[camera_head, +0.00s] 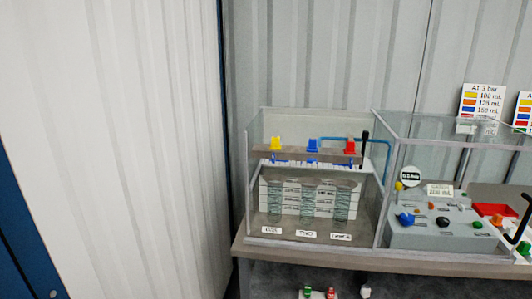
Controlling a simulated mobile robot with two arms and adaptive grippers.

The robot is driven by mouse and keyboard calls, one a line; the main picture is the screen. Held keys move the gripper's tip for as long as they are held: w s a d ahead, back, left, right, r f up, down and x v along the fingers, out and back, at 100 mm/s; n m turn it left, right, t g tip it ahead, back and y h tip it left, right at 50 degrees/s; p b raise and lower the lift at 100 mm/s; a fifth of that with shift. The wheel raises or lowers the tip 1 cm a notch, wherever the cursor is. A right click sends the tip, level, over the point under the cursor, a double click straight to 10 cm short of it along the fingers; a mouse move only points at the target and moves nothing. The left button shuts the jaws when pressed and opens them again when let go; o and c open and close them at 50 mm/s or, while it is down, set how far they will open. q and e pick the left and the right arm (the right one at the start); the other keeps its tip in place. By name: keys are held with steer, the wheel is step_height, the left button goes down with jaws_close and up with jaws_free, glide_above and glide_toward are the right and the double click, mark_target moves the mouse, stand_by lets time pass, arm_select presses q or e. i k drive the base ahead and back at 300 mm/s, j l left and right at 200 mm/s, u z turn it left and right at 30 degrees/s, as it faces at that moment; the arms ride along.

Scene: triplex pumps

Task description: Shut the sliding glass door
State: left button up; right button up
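A clear glass case (250,160) stands on the bench at centre and right. Its left section holds the pump set, and a clear upright edge (384,205) separates it from the right section. A black vertical handle (364,148) shows near the right end of the left section. A second black handle (522,217) shows at the right edge of the picture, partly cut off. The glass is so clear that I cannot tell which panel is the sliding door or how far it stands open. Neither of my grippers is in view.
Yellow, blue and red valves (313,145) sit on a bar above several coiled tubes. A grey control box (440,232) with coloured knobs stands in the right section. The bench (300,256) has small coloured items below it. A white corrugated wall (130,130) fills the left.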

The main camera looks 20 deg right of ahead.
mark_target(528, 215)
steer(key=z, duration=1.95)
